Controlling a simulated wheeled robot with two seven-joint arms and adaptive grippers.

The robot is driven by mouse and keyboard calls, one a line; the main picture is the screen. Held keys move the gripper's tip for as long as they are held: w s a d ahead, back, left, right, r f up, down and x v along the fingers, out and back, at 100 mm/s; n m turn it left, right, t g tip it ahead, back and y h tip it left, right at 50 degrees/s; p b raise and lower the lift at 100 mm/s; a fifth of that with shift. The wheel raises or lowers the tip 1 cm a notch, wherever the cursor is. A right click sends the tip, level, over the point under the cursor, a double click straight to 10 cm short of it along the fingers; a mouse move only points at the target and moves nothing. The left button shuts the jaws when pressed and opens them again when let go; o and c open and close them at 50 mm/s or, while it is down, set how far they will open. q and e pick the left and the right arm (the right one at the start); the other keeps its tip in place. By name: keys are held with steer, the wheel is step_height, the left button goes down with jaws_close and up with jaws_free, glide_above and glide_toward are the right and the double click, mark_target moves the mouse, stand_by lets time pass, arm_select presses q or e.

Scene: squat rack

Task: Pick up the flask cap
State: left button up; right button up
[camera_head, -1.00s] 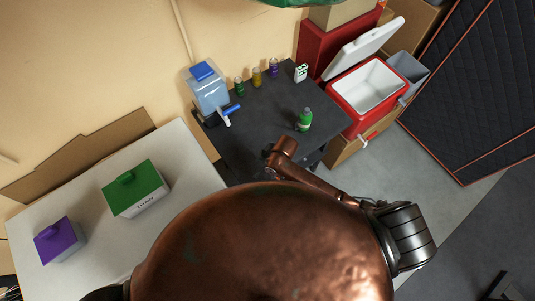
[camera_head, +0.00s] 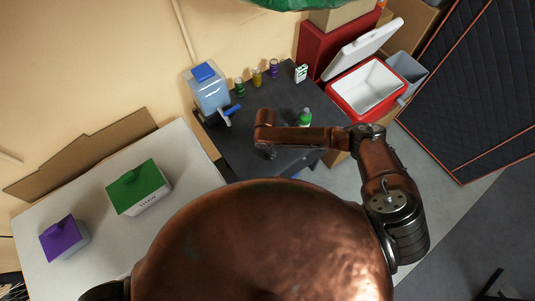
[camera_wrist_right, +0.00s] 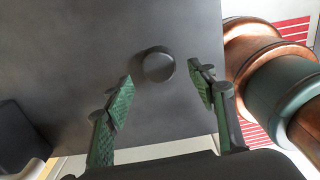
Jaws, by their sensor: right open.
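The flask cap (camera_wrist_right: 159,65) shows in the right wrist view as a dark, round, low disc on the dark grey tabletop. My right gripper (camera_wrist_right: 162,74) is open around the line of sight to it, with green-padded fingers left and right of the cap and nothing held. The height between the fingertips and the cap is hard to tell. In the head view my right gripper (camera_head: 268,153) hangs small and dark over the table's near part, below the end of my copper arm. The cap cannot be made out there. My left gripper is out of view.
The dark table (camera_head: 245,155) also holds a green bottle (camera_head: 305,118) partly behind my arm, a water dispenser (camera_head: 208,90) and several small bottles along the back. A red cooler (camera_head: 368,88) stands open at right. A white table (camera_head: 100,225) with two boxes is at left.

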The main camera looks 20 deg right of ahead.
mark_target(267, 153)
steer(key=f, duration=0.4)
steer(key=shift+w+d, duration=0.15)
steer(key=shift+d, duration=0.1)
steer(key=shift+c, duration=0.3)
steer(key=c, duration=0.9)
steer(key=shift+c, duration=0.2)
steer(key=shift+r, duration=0.55)
steer(key=s+a+r+b, duration=0.1)
steer(key=s+a+r, duration=0.5)
steer(key=s+r, duration=0.6)
steer(key=shift+s, duration=0.4)
